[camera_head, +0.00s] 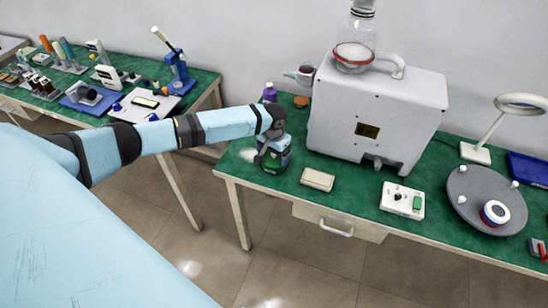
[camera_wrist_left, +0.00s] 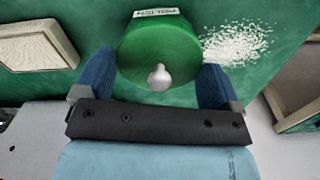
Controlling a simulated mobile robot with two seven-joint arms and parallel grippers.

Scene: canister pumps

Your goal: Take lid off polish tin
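The polish tin (camera_head: 275,163) is green and stands near the left front of the green-topped bench, largely hidden under my left gripper (camera_head: 271,150) in the head view. In the left wrist view the round green lid (camera_wrist_left: 140,58) with a pale knob (camera_wrist_left: 159,77) shows from above, and a white label reading POLISH (camera_wrist_left: 156,12) sits at its far edge. My left gripper (camera_wrist_left: 158,70) is open there, its blue fingers on either side of the lid with narrow gaps. I cannot tell whether either finger touches it. My right gripper is not in view.
White granules (camera_wrist_left: 236,43) lie beside the tin. A beige block (camera_head: 318,179) lies to its right, and a purple bottle (camera_head: 269,93) stands behind it. A large white machine (camera_head: 375,115) stands on the bench, with a white switch box (camera_head: 402,200) in front.

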